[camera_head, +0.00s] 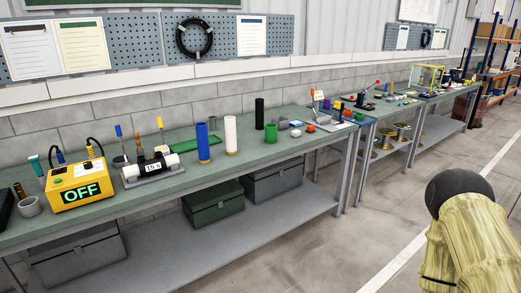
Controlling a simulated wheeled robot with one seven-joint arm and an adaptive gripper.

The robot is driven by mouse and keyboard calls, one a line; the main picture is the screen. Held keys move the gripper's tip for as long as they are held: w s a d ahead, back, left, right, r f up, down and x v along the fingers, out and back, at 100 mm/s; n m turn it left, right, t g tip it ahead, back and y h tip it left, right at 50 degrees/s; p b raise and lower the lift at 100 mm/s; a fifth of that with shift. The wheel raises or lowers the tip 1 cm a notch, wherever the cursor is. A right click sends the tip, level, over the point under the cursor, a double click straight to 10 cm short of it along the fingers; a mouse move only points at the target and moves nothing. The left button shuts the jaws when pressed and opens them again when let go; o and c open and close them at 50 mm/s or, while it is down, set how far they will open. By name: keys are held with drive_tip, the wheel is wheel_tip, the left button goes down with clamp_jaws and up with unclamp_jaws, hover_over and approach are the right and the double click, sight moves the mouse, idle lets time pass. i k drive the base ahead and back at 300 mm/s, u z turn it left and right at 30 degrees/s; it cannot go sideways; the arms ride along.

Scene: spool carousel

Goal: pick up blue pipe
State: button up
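The blue pipe (203,142) stands upright on the green-topped workbench (140,205), near the middle of its length. A small yellow-orange ring shows at its foot. A white pipe (231,133) stands upright just to its right, a small gap away. A taller-standing black pipe (259,113) is further right and back. A yellow part of my arm with a dark rounded end shows at the lower right, over the floor and well away from the pipe. My gripper is not in view.
A yellow box reading OFF (77,184) and a black-and-white device (150,168) stand left of the pipe. A short green cylinder (271,132) stands right. The bench front by the pipe is clear, with open floor (330,240) before the bench.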

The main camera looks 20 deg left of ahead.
sight(201, 129)
drive_tip(key=z, duration=0.5)
drive_tip(key=k, duration=0.65)
drive_tip(key=z, duration=0.1)
drive_tip(key=i, duration=1.5)
drive_tip(key=u, duration=1.45)
drive_tip(key=i, duration=0.95)
drive_tip(key=u, duration=1)
